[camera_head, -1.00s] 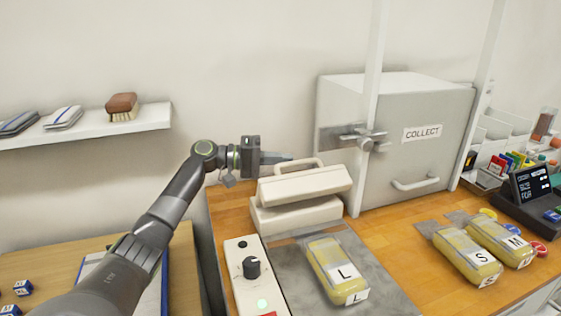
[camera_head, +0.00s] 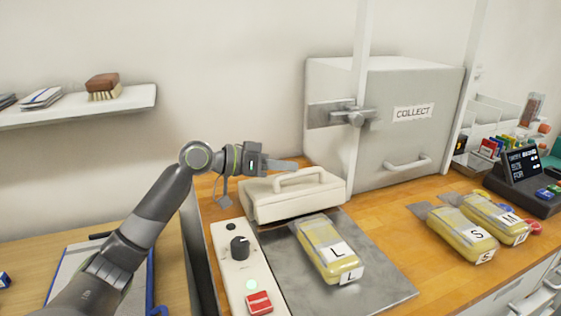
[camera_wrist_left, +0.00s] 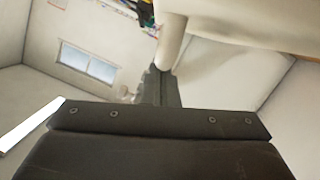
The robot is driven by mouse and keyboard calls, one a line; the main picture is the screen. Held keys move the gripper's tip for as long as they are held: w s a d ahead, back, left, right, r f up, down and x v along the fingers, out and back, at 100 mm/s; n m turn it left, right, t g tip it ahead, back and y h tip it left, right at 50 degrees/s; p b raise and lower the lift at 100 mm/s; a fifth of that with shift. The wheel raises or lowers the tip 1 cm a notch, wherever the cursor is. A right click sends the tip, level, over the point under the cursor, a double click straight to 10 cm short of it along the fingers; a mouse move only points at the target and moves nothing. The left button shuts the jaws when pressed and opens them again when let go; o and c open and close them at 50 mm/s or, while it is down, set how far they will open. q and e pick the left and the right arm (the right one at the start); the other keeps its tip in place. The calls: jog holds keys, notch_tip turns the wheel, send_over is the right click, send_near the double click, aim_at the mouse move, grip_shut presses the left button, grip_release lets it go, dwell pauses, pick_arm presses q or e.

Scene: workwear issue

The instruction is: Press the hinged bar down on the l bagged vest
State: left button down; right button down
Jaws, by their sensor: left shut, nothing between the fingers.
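The hinged bar (camera_head: 265,200) is cream, with a loop handle (camera_head: 300,175) on top. The L bagged vest (camera_head: 325,245) is a yellow bag labelled L on the grey metal plate (camera_head: 385,290). Its clear end reaches the bar's front edge; whether it lies under the bar is hidden. My left gripper (camera_head: 285,165) is shut and empty at the handle, just behind it. In the left wrist view the shut fingers (camera_wrist_left: 158,85) are close beside the pale handle (camera_wrist_left: 172,42); contact is unclear.
A control box with a black knob (camera_head: 240,247), a lit green lamp (camera_head: 252,285) and a red button (camera_head: 259,302) stands left of the plate. Bagged vests S (camera_head: 465,235) and M (camera_head: 498,218) lie at right. The COLLECT locker (camera_head: 400,130) stands behind.

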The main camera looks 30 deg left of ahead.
pick_arm(q)
jog(key=shift+s+d+f+m+b, duration=0.35)
jog(key=shift+s+d+f+m, duration=0.1)
jog(key=shift+f+m, duration=0.2)
jog(key=shift+d+f+m+t+y, duration=0.15)
jog(key=shift+f+m+t+y, duration=0.1)
jog(key=shift+t+y, duration=0.05)
jog(key=shift+s, duration=0.1)
